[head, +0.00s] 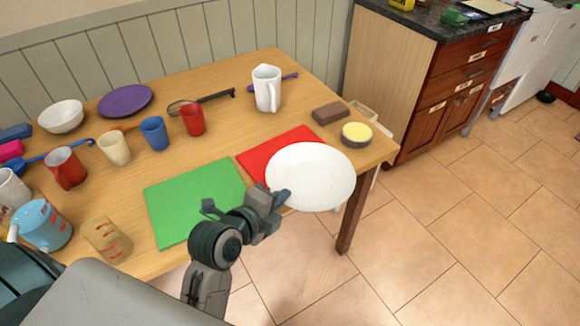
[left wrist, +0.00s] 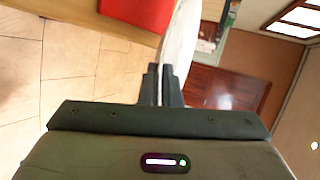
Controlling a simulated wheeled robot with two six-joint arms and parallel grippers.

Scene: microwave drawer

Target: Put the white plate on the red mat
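The white plate (head: 315,177) is held in the air near the table's front right corner, covering part of the red mat (head: 262,153) in the head view. My left gripper (head: 284,197) is shut on the plate's near left rim. In the left wrist view the plate (left wrist: 181,42) shows nearly edge-on between the closed fingers (left wrist: 162,85), and the red mat (left wrist: 140,12) lies on the table beside it. The plate seems to hang partly past the table edge. My right gripper is not in view.
A green mat (head: 195,203) lies left of the red one. A brown block (head: 331,113) and a round yellow-topped sponge (head: 356,134) sit behind the plate. A white pitcher (head: 267,90) and red cup (head: 192,119) stand farther back. Several cups crowd the left.

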